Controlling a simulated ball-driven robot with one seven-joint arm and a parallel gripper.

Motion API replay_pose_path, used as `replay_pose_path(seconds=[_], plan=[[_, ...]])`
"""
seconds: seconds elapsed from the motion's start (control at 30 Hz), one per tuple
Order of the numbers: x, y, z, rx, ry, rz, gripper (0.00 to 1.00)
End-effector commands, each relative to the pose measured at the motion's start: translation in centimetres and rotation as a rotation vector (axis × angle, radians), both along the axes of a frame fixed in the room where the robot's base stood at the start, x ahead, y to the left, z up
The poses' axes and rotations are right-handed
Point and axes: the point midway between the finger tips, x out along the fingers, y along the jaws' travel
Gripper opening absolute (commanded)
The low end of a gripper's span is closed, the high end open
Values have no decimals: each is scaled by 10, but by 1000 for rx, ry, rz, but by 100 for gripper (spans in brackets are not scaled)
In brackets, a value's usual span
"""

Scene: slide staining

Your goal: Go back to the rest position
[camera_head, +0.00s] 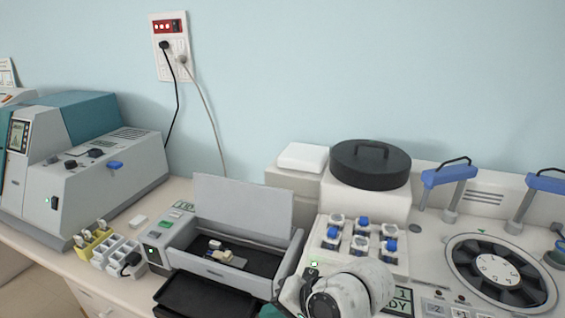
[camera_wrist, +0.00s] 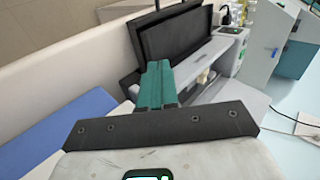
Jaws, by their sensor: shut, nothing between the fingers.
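My gripper (camera_wrist: 156,88) shows in the wrist view with its two teal fingers together and nothing between them. Past the fingertips in that view are the black tray (camera_wrist: 178,42) and the grey body of the slide stainer (camera_wrist: 215,62). In the head view my white arm covers the bottom centre, in front of the right-hand machine, and the fingers are mostly hidden. The slide stainer (camera_head: 205,262) stands left of my arm with its lid (camera_head: 243,208) raised. A small pale piece (camera_head: 226,256) lies inside it.
A white machine (camera_head: 425,235) with blue-capped bottles (camera_head: 362,224) and a round rotor (camera_head: 500,272) stands at right. A grey-teal machine (camera_head: 120,165) stands at far left, with yellow (camera_head: 93,240) and white (camera_head: 122,250) racks beside it. A wall outlet (camera_head: 171,45) has hanging cords.

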Motion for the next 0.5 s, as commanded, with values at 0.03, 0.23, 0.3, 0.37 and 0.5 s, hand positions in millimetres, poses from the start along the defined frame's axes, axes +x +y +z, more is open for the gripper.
replay_pose_path(seconds=[0.03,0.23,0.3,0.37,0.5], plan=[[-4,-7,-9,-14,-1,-3,0],[-20,-40,-44,-86,-18,-10,0],[-29,-55,-60,-120,-24,-9,0],[-39,-70,-75,-155,-29,-8,0],[-75,-116,-119,-269,-31,-1,0]])
